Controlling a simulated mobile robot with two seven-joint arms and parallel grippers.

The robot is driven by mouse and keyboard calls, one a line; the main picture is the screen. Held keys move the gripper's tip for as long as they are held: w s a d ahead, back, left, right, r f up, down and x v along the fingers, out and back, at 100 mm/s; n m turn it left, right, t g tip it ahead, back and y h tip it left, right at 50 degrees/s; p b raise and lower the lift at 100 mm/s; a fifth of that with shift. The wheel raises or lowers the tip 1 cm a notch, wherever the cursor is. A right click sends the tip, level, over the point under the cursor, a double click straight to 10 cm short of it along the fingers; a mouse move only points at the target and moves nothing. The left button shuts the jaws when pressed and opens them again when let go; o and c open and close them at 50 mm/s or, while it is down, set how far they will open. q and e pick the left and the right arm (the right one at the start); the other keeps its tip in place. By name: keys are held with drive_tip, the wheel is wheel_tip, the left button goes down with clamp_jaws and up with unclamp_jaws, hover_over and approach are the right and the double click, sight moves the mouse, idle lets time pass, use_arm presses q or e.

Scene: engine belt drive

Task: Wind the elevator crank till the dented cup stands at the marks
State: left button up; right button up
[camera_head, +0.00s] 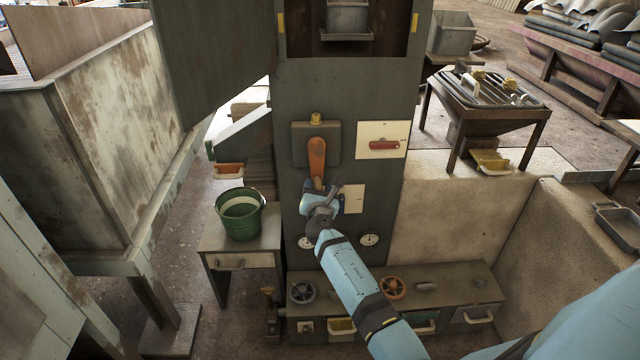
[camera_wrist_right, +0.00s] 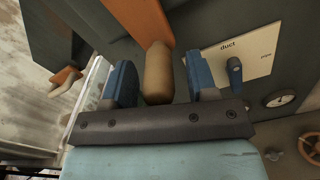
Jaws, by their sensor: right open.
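The elevator crank's orange arm (camera_head: 317,155) hangs down on the front of the dark elevator casing (camera_head: 345,90). Its wooden handle (camera_wrist_right: 158,72) shows in the right wrist view between the blue fingers of my right gripper (camera_wrist_right: 160,85). The fingers are apart, with gaps on both sides of the handle. In the head view my right gripper (camera_head: 322,190) is at the crank's lower end. A grey cup (camera_head: 347,17) shows in the opening at the top; I cannot tell whether it is dented. Yellow marks (camera_head: 281,22) (camera_head: 414,22) flank the opening. My left gripper is out of view.
A plate with a red handle (camera_head: 383,145) is right of the crank. A plate labelled "duct" (camera_wrist_right: 245,52) with a small blue lever is close beside my right gripper. A green bucket (camera_head: 240,214) stands on a side table at left. Handwheels (camera_head: 393,287) are below.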

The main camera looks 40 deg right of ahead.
drive_tip(key=shift+w+d, duration=0.15)
drive_tip(key=shift+w, duration=0.1)
drive_tip(key=shift+c, duration=0.5)
clamp_jaws()
